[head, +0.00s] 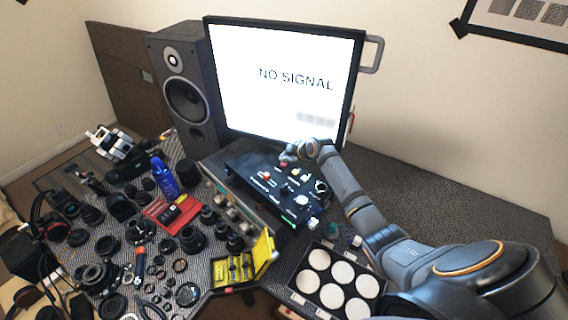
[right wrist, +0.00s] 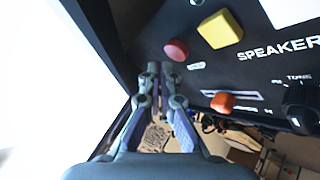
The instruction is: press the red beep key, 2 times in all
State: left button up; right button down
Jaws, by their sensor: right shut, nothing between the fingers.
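The black control panel (head: 262,190) lies on the bench below the monitor. In the right wrist view a round red key (right wrist: 177,50) is on the panel (right wrist: 262,75), beside a square yellow key (right wrist: 220,29). An orange-red control (right wrist: 222,102) is lower on it. The small label by the red key is too blurred to read. My right gripper (right wrist: 160,68) is shut and empty, its tips just beside the red key; I cannot tell whether they touch it. In the head view the right gripper (head: 287,159) is over the panel's back edge. My left gripper is not in view.
The monitor (head: 285,75) reads "NO SIGNAL" behind the panel. A speaker (head: 185,95) stands to its left. Lens parts crowd the left of the bench, with a yellow case (head: 262,252) in front. A tray of white discs (head: 318,258) is near my right arm.

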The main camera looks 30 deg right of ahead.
aim_at(285, 165)
notch_tip(285, 165, up, 5)
jog(key=p, duration=0.4)
jog(key=shift+r, duration=0.1)
dwell(0.3)
dwell(0.4)
